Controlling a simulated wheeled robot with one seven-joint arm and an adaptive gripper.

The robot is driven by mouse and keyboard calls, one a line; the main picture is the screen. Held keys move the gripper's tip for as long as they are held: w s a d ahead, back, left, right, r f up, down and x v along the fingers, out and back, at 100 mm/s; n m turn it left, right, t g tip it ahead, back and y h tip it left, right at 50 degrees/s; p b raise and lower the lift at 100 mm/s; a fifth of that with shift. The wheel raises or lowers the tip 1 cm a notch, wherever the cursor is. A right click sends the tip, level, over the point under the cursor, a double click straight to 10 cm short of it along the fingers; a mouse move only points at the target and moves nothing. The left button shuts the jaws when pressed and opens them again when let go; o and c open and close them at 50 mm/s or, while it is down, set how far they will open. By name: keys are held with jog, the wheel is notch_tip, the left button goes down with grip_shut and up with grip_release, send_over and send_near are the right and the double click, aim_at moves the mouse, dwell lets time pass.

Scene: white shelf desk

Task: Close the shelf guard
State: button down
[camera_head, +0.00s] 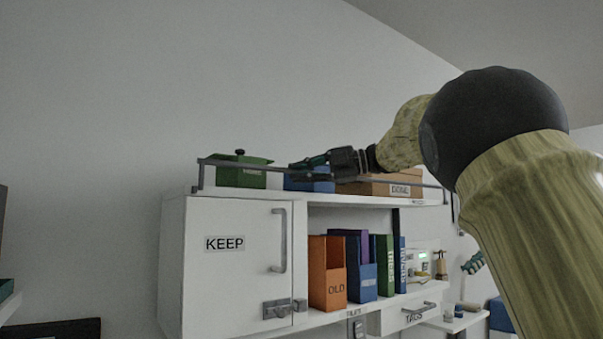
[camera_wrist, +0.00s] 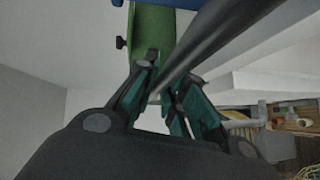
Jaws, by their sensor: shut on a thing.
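The shelf guard (camera_head: 262,167) is a thin grey rail along the front of the top shelf of the white cabinet, with a short upright at its left end. In the wrist view the rail (camera_wrist: 222,38) runs as a dark bar from the upper right down to between my fingers. My gripper (camera_head: 302,164) is at the rail's left-middle part, in front of the blue box, and is shut on the rail. Its green-padded fingers (camera_wrist: 166,82) are on either side of the bar in the wrist view. The exact contact is partly hidden.
On the top shelf behind the rail are a green box (camera_head: 240,176), a blue box (camera_head: 308,185) and a brown "DONE" box (camera_head: 385,187). Below are the shut "KEEP" door (camera_head: 230,270), several binders and a "TAGS" drawer (camera_head: 410,315). Open air lies above the shelf.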

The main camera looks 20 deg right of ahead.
jog(key=c, duration=1.5)
grip_release()
jog(key=v, duration=1.2)
jog(key=shift+s+f, duration=0.1)
jog(key=shift+f, duration=0.05)
